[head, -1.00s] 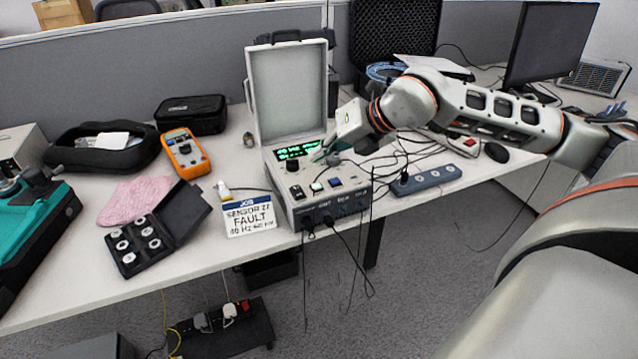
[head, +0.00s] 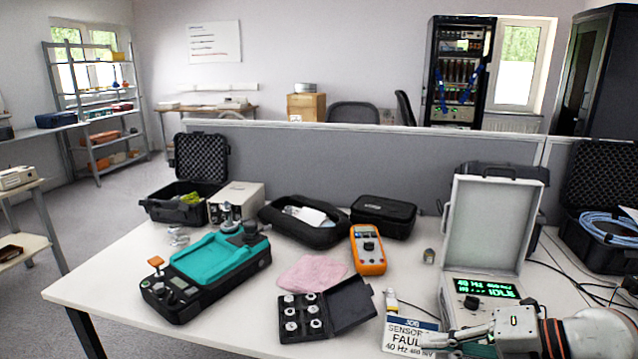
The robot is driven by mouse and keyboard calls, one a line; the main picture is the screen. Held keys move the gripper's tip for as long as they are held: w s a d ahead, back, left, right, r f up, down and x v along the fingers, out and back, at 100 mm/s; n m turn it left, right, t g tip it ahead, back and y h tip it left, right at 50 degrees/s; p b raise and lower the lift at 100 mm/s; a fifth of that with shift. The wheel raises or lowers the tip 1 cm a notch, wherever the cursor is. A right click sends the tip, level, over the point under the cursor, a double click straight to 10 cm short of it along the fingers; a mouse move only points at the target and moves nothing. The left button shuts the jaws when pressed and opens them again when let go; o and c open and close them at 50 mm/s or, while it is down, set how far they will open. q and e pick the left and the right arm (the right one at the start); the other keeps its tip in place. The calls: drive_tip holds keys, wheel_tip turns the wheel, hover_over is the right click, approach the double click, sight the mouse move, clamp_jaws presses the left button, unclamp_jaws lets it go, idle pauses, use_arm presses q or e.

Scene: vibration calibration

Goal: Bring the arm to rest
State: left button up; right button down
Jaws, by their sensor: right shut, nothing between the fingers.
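My right gripper (head: 442,343) comes in at the bottom right, shut and empty. Its fingers point left, in front of the open grey case instrument (head: 465,312), and overlap the lower right part of the job sign (head: 402,336). I cannot tell how high it is above the table. My right arm (head: 590,333) is cut off by the lower right edge. The instrument's lid stands up and its green display (head: 487,288) is lit; the gripper and frame edge hide its lower panel. My left gripper is not in view.
On the table (head: 110,277) stand a teal-topped device (head: 215,262), an orange multimeter (head: 368,250), a pink cloth (head: 311,273) and a black box of round sensors (head: 352,305). A grey partition (head: 310,165) runs behind. The table's left front corner is clear.

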drive_tip(key=s+a+r+m+t+y+p, duration=0.2)
drive_tip(key=s+a+m+t+y, duration=0.1)
drive_tip(key=a+m+y, duration=0.3)
drive_tip(key=s+d+f+m+t+h+p, duration=0.15)
drive_tip(key=d+f+m+t+h, duration=0.25)
drive_tip(key=f+m+t+h, duration=0.55)
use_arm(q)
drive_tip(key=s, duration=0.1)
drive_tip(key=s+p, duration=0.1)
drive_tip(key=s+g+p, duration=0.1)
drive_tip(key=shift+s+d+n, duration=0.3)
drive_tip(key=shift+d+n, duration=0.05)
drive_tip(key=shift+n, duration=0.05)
use_arm(e)
drive_tip(key=s+f+m+g+h, duration=0.2)
drive_tip(key=s+f+m+g, duration=0.2)
drive_tip(key=f, duration=0.6)
drive_tip(key=s+f+m+g+h, duration=0.2)
drive_tip(key=s+f+m+g, duration=0.2)
drive_tip(key=s+f+m, duration=0.4)
drive_tip(key=s+f, duration=0.1)
drive_tip(key=s, duration=0.2)
drive_tip(key=shift+s+d+f, duration=0.15)
drive_tip(key=shift+d+f, duration=0.2)
drive_tip(key=shift+f, duration=0.05)
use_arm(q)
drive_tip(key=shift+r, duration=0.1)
use_arm(e)
drive_tip(key=shift+h, duration=0.25)
